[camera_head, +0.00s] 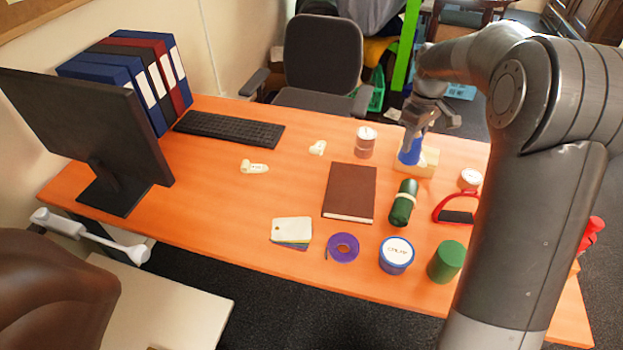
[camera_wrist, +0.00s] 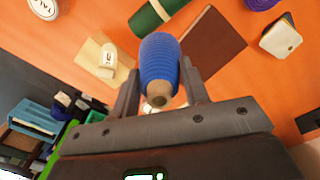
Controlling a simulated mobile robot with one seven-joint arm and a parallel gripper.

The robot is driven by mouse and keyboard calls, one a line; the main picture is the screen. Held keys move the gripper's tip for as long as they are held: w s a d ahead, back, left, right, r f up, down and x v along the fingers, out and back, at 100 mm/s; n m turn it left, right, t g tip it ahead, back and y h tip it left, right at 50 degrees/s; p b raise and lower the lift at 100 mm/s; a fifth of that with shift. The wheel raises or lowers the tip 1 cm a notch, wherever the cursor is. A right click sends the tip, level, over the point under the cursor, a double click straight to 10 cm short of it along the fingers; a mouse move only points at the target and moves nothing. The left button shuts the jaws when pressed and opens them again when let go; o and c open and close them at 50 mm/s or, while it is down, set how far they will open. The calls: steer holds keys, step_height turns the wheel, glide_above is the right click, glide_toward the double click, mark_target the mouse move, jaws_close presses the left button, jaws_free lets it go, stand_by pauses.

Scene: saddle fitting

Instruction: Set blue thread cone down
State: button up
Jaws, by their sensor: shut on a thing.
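The blue thread cone (camera_head: 411,154) is held upright below my gripper (camera_head: 415,130) near the back right of the orange desk. It stands in front of or beside a pale wooden block (camera_head: 430,165); I cannot tell whether its base touches the desk. In the wrist view the ribbed blue cone (camera_wrist: 160,58) sits between the two fingers of my gripper (camera_wrist: 161,82), its brown core end towards the camera.
A blue tub (camera_head: 397,255) and green cylinder (camera_head: 446,262) stand nearer.

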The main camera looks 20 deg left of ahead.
steer(key=w+a+f+n, duration=0.1)
steer(key=a+n, duration=0.1)
steer(key=a, duration=1.7)
steer(key=shift+s+a+f, duration=0.1)
steer(key=shift+a+f, duration=1.9)
steer(key=shift+f, duration=0.7)
steer(key=shift+w+a+f, duration=0.1)
steer(key=shift+a+f, duration=1.85)
steer(key=shift+f, duration=0.75)
steer(key=shift+s+a+f, duration=0.1)
steer(key=shift+a+f, duration=1.9)
steer(key=shift+f, duration=0.7)
steer(key=o, duration=1)
steer(key=shift+f, duration=0.15)
step_height(320, 180, up, 12)
steer(key=shift+r, duration=0.2)
